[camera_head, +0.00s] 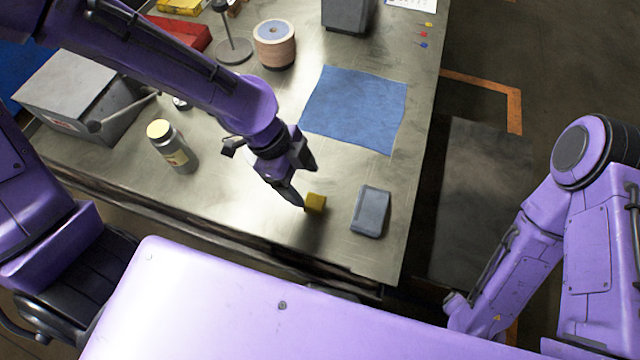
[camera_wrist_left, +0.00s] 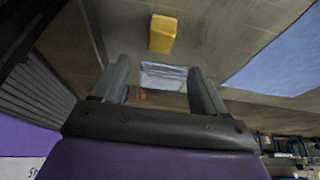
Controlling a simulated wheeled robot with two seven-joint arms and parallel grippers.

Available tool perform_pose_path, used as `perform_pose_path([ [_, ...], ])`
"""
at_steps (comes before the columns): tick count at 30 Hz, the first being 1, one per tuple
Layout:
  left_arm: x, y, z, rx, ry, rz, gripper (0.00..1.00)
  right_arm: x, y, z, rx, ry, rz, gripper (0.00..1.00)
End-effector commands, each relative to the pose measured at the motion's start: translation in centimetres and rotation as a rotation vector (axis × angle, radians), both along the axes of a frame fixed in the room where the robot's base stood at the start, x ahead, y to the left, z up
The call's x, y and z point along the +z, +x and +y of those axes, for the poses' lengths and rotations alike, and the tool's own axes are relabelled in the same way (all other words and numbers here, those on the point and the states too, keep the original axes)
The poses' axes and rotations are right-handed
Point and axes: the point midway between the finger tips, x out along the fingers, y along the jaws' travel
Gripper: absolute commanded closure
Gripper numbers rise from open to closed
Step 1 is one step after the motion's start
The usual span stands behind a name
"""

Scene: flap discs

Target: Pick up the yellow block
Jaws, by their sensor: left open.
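The yellow block (camera_head: 315,204) stands on the metal table near its front edge. It also shows in the left wrist view (camera_wrist_left: 163,34), beyond the fingertips and near the top. My left gripper (camera_head: 308,186) is open and empty, just beside and above the block in the head view. Its two fingers also show in the left wrist view (camera_wrist_left: 160,75), with clear space between them and the block. My right arm shows at the right of the head view, off the table, but its gripper's jaws cannot be made out.
A grey-blue box-like object (camera_head: 370,211) lies right of the block. A blue cloth (camera_head: 357,107) lies behind it. A jar (camera_head: 172,146), a spool (camera_head: 275,45) and a grey box (camera_head: 75,92) stand further left and back. The table's front edge is close to the block.

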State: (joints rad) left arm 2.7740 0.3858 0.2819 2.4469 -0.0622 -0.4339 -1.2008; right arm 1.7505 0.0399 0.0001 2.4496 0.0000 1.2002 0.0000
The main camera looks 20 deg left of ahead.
Motion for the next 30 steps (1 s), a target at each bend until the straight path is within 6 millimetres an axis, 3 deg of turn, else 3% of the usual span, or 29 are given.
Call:
perform_pose_path([
  [3,-2.4,0.0,-0.7,0.001,0.002,0.007,0.28,-0.3,-0.1,0.0,-0.001,0.0,0.002,0.27],
  [8,-4.0,0.2,-1.4,0.002,0.0,0.006,0.28,-0.3,-0.1,0.0,-0.001,0.0,0.002,0.27],
  [15,-7.8,0.8,-2.2,-0.002,0.001,0.007,0.28,0.3,0.0,0.0,0.0,0.001,0.001,0.27],
  [24,-8.8,0.8,-2.7,-0.003,0.0,0.002,0.28,0.3,0.0,0.0,0.0,0.0,0.001,0.27],
  [25,-8.8,0.8,-2.7,-0.003,-0.001,0.002,0.31,0.3,0.0,0.0,0.0,0.0,0.001,0.27],
  [30,-8.8,0.8,-2.7,-0.002,0.0,0.002,0.83,0.3,0.0,0.0,0.0,0.0,0.001,0.27],
])
